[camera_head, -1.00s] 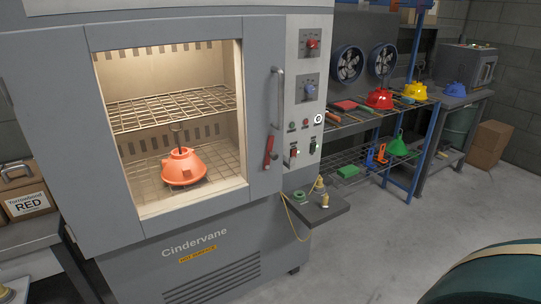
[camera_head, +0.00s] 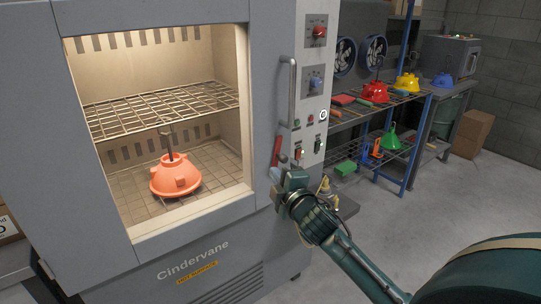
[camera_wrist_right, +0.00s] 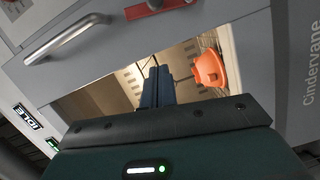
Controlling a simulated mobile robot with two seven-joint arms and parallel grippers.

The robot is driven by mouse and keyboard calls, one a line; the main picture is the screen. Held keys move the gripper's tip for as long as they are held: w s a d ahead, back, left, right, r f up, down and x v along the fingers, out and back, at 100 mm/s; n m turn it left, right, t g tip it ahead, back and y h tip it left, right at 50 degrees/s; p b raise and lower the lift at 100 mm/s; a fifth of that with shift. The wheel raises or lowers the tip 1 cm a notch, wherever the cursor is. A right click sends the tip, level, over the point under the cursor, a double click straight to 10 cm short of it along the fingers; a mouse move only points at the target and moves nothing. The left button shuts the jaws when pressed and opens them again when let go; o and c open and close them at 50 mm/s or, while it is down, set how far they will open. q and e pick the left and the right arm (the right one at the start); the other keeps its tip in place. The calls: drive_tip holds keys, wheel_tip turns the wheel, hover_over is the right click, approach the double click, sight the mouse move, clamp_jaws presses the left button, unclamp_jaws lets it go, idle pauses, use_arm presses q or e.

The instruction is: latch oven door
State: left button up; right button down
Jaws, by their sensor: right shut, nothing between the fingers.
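The grey oven door (camera_head: 265,90) stands at the left and looks flush with the oven body; I cannot tell whether it is fully seated. Its metal bar handle (camera_head: 291,90) is on the right side and also shows in the right wrist view (camera_wrist_right: 68,40). Below it is a red latch lever (camera_head: 279,149), slightly tilted from upright; part of it shows at the wrist view's top edge (camera_wrist_right: 152,7). My right gripper (camera_head: 275,174) is shut and empty, just below the lever. Its fingers (camera_wrist_right: 157,88) point toward the door's window. My left gripper is not in view.
An orange hood (camera_head: 174,177) sits inside the lit oven below a wire rack (camera_head: 160,108). A control panel (camera_head: 314,75) is right of the handle. A small side shelf (camera_head: 343,196) is beside my right wrist.

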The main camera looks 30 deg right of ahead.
sight(270, 150)
drive_tip(key=w, duration=0.3)
drive_tip(key=w+d, duration=0.1)
drive_tip(key=w, duration=0.6)
drive_tip(key=shift+d+p, duration=0.3)
drive_tip(key=shift+d, duration=0.05)
drive_tip(key=d, duration=0.3)
drive_tip(key=shift+d+f+p, duration=0.2)
drive_tip(key=shift+f+p, duration=0.1)
drive_tip(key=shift+f, duration=0.1)
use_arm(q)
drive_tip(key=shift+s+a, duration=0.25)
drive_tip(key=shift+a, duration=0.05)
use_arm(e)
drive_tip(key=shift+d+f, duration=0.1)
drive_tip(key=shift+d, duration=0.2)
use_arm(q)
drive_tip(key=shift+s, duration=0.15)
use_arm(e)
drive_tip(key=shift+w, duration=0.1)
